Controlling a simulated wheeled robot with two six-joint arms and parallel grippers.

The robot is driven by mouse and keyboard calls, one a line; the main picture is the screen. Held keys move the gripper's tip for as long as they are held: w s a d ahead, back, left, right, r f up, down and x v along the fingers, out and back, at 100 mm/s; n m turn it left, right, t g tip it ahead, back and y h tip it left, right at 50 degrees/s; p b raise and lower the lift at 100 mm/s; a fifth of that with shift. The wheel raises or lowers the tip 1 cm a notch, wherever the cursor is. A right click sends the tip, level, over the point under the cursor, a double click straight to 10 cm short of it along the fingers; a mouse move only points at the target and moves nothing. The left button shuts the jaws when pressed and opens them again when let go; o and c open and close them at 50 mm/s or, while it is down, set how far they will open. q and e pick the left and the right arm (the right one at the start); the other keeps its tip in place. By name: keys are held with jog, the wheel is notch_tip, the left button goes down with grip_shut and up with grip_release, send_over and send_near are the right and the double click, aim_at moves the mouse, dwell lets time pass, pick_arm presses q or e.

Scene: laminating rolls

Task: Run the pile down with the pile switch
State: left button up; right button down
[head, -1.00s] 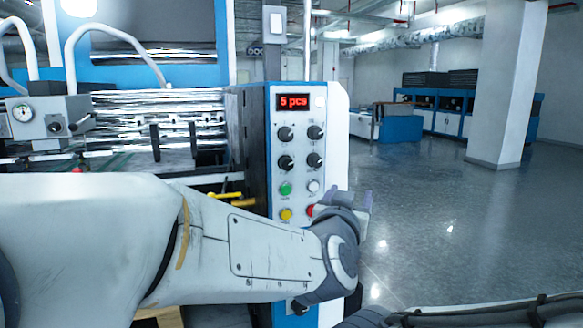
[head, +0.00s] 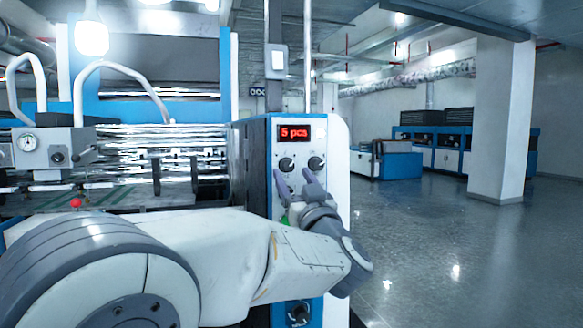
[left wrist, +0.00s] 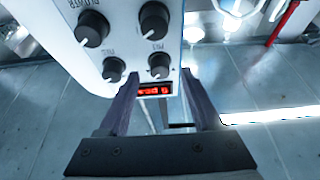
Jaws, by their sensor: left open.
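The control panel (head: 338,215) is a white and blue column with a red "5 pcs" display (head: 294,133). Two black rotary knobs, left (head: 285,164) and right (head: 316,163), sit below it. A larger black knob (head: 298,312) is low on the panel. I cannot tell by label which control is the pile switch. My left gripper (head: 295,178) is open and empty in front of the panel, just below the upper knobs, hiding the controls behind it. In the left wrist view the fingers (left wrist: 160,88) flank the display (left wrist: 154,90), with several knobs above. My right gripper is out of view.
The laminating machine (head: 155,135) with shiny rollers stands left of the panel. A red-tipped knob (head: 76,203) shows on it. The floor (head: 450,250) right of the panel is clear, with a pillar (head: 502,120) and blue machines (head: 440,148) farther back.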

aim_at(287, 166)
pick_arm(q)
jog(key=shift+x, duration=1.15)
grip_shut()
